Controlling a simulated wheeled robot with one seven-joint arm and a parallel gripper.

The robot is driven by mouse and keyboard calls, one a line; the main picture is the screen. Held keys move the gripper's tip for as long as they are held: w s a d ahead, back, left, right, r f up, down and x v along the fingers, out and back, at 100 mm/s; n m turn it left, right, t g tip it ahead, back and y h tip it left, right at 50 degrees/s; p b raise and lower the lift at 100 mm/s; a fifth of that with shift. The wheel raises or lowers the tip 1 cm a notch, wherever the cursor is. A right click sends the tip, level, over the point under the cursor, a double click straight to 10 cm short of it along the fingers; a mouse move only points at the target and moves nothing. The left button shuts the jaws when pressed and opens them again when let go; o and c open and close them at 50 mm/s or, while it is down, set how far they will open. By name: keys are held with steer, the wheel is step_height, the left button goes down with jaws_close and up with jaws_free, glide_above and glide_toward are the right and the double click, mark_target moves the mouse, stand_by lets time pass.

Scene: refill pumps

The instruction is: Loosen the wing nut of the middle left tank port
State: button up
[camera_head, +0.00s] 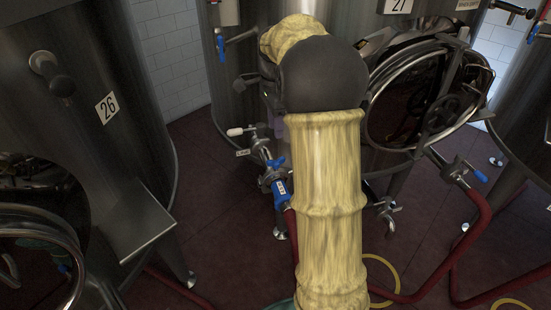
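The middle tank (235,75), a dark steel vessel with a 27 plate (398,6), stands behind my arm. At its lower left a port fitting (262,150) sticks out, with a white-ended handle (236,131) and a small label. A blue winged piece (275,163) sits on this fitting, above a blue valve body (281,190) with a white tag. I cannot tell which small part is the wing nut. My arm, in a yellowish sleeve with a dark joint, passes just right of the fitting and hides part of the tank. My gripper is not visible; its fingers do not show.
An open round manway door (425,95) is on the tank at right. A second port (455,172) with a blue handle joins a red hose (470,240). Tank 26 (110,105) with a steel ledge (140,225) stands at left. Tiled floor (225,250) is free between.

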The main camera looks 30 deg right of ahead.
mark_target(276, 159)
step_height(276, 159, down, 11)
steer(key=shift+f+b, duration=0.1)
steer(key=shift+b, duration=1.1)
jaws_close()
